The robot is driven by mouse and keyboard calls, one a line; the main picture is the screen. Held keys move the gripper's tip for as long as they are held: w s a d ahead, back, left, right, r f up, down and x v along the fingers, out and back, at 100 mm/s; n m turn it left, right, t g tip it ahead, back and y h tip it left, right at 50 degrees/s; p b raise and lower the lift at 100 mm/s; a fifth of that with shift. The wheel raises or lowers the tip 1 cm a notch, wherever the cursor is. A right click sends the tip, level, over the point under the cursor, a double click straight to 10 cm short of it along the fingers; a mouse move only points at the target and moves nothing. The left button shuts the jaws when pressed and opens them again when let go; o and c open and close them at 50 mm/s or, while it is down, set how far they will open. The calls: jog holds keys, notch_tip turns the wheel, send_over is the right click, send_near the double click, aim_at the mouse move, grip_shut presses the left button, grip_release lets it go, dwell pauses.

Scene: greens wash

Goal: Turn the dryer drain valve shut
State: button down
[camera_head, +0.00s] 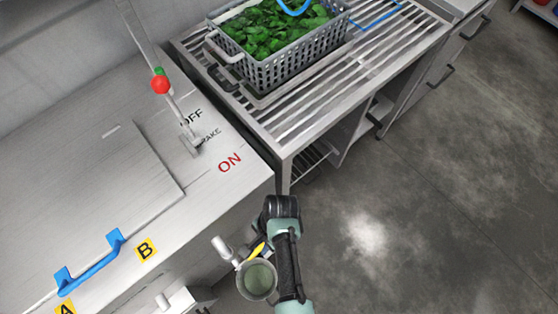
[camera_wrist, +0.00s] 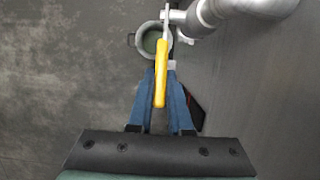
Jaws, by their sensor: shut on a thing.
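The drain valve's yellow lever (camera_wrist: 160,88) runs lengthwise between my gripper's (camera_wrist: 161,72) blue fingers in the wrist view, and the jaws are shut on it. The lever points toward my palm, across the line of the grey drain pipe (camera_wrist: 250,7) at the top right. In the head view the yellow lever (camera_head: 258,249) shows beside my wrist, below the dryer's front edge. The grey pipe end (camera_head: 222,247) shows just left of it. My gripper (camera_head: 267,252) is mostly hidden there by my arm.
A grey bucket (camera_head: 257,292) stands on the floor below the valve. The dryer top (camera_head: 90,180) carries a blue lid handle (camera_head: 92,262) and a red-knobbed lever (camera_head: 160,85). A slatted table (camera_head: 345,75) holds a crate of greens (camera_head: 292,62). Open floor lies right.

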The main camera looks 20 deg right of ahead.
jog(key=shift+w+d+f+g+y+b, duration=0.15)
jog(key=shift+d+f+g+y+b, duration=0.25)
jog(key=shift+f+y+b, duration=0.4)
notch_tip(320, 180, down, 2)
jog(key=g+y+b, duration=0.1)
jog(key=y+b, duration=0.2)
jog(key=b, duration=0.1)
jog(key=shift+d, duration=0.1)
jog(key=shift+f, duration=0.1)
jog(key=c, duration=0.8)
grip_release()
jog(key=shift+c, duration=0.2)
jog(key=p+v, duration=0.1)
jog(key=v, duration=1.2)
